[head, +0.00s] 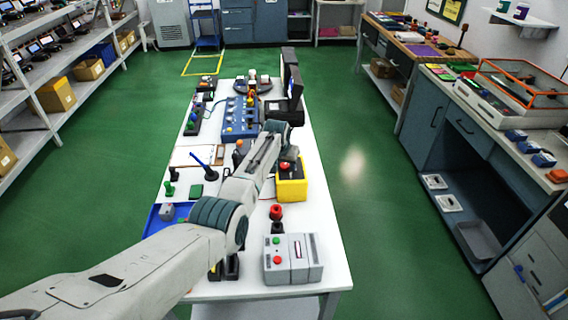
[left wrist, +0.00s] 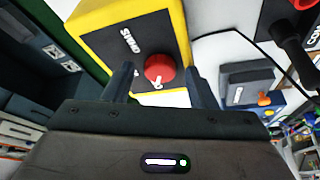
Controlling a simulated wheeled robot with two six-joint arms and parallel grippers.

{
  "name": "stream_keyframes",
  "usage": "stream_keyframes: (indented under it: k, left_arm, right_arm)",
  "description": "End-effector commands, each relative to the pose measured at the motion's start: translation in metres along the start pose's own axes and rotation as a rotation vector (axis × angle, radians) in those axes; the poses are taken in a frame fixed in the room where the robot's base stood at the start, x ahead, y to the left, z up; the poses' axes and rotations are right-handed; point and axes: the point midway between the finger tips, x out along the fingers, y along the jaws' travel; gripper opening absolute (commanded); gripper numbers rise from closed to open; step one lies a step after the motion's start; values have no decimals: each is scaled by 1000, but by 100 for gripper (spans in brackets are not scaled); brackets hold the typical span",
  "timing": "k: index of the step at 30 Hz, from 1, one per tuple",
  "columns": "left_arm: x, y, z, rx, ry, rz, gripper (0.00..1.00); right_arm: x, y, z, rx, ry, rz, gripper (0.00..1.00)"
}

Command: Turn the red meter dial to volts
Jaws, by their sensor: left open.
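The yellow meter (head: 291,193) stands near the right edge of the white table in the head view. It also shows in the left wrist view (left wrist: 88,12), with a dark face carrying white lettering that reads like OHMS and a V mark. Its red dial (head: 284,167) is a round knob, and it shows in the wrist view (left wrist: 159,68). My left gripper (left wrist: 158,72) is open, with one finger on each side of the dial. I cannot tell whether the fingers touch it. The dial's pointer is not clear. My right gripper is not in view.
A grey box with green and red buttons (head: 293,260) stands at the table's near end. A red-topped knob (head: 276,212) is just nearer than the meter. A blue panel (head: 240,118) and dark monitors (head: 291,85) are farther back. Green floor lies clear to the right.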

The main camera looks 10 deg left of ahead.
Motion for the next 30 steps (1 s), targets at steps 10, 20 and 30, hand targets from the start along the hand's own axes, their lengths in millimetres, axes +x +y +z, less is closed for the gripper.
stream_keyframes:
  k: [10,20,30]
  left_arm:
    - [0,0,0,0,-1,0,8]
    - [0,-1,0,33,-1,13,7]
    - [2,-3,0,232,-1,97,7]
  right_arm:
    - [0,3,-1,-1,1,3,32]
    - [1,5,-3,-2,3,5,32]
    - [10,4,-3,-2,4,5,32]
